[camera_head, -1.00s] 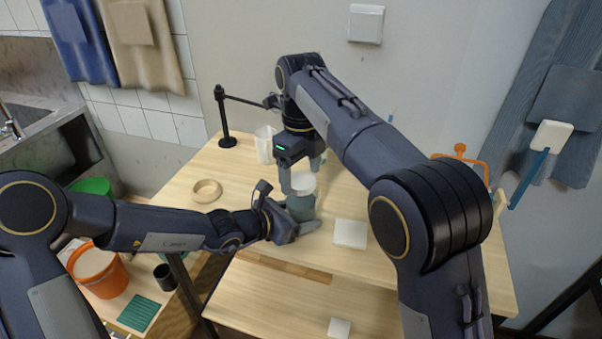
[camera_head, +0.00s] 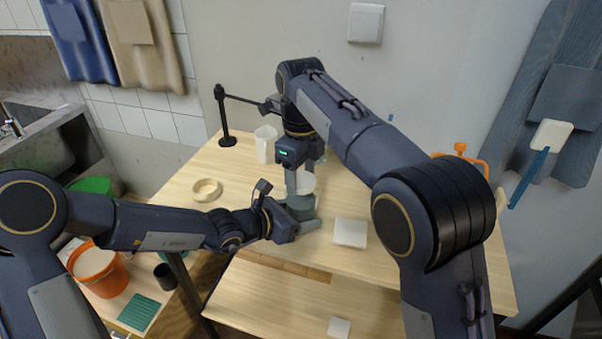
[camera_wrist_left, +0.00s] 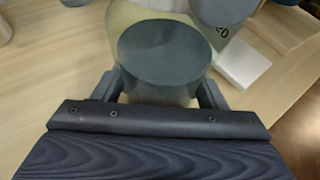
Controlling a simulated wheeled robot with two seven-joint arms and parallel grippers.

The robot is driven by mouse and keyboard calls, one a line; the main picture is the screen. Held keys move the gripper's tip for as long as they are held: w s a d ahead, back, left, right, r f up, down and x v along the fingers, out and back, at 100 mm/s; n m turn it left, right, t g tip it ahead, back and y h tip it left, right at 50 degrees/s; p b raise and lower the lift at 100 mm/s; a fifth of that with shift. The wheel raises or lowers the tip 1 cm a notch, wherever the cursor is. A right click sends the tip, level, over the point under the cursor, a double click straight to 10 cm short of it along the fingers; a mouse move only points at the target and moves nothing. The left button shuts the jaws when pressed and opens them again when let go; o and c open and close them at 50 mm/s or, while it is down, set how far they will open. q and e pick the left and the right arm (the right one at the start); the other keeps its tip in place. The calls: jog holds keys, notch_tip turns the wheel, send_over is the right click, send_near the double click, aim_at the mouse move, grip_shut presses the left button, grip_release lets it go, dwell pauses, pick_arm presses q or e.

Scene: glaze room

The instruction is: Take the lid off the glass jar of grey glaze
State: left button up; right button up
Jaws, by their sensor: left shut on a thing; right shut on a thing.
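The glass jar (camera_head: 299,209) of grey glaze stands near the front edge of the wooden table. My left gripper (camera_head: 297,222) is shut on the jar low down.
A white tile (camera_head: 350,232) lies just right of the jar. A wooden ring (camera_head: 206,190) is to the left, and a white beaker (camera_head: 265,144) and a black stand (camera_head: 224,120) are behind. The table between ring and jar is clear.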

jog(key=n, duration=0.7)
jog(key=shift+n, duration=0.4)
jog(key=n, duration=0.4)
jog(key=shift+n, duration=0.4)
jog(key=n, duration=0.2)
jog(key=shift+n, duration=0.4)
jog(key=n, duration=0.7)
jog(key=shift+r+n, duration=0.1)
jog(key=shift+n, duration=0.2)
jog(key=n, duration=1.7)
jog(key=shift+n, duration=0.4)
jog(key=n, duration=1.1)
jog(key=shift+n, duration=0.3)
jog(key=shift+r, duration=0.25)
